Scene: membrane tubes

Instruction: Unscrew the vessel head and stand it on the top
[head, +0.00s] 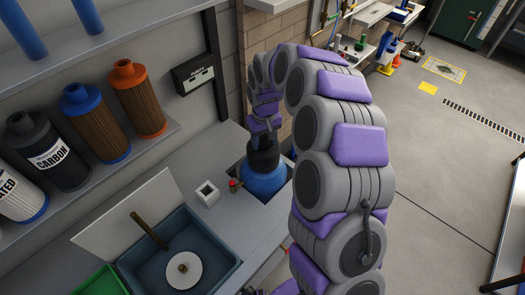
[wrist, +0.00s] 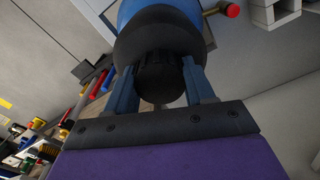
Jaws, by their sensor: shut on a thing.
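The vessel (head: 265,181) is blue and stands in a cut-out at the right of the grey bench top. Its black head (head: 263,157) sits on top of it. In the wrist view the head (wrist: 160,35) is a wide black collar with a narrower ribbed knob, and part of the blue body (wrist: 150,8) shows beyond it. My gripper (wrist: 160,88) has one finger on each side of the knob and is shut on it. In the head view my gripper is above the vessel, and its fingertips are hard to make out.
A small white square block (head: 206,193) and a red-tipped fitting (head: 234,186) are beside the vessel. A blue-grey basin (head: 215,262) with a white disc is in front left. Several filter cartridges (head: 137,100) stand on the shelf at left. Bare bench top (head: 185,160) lies behind.

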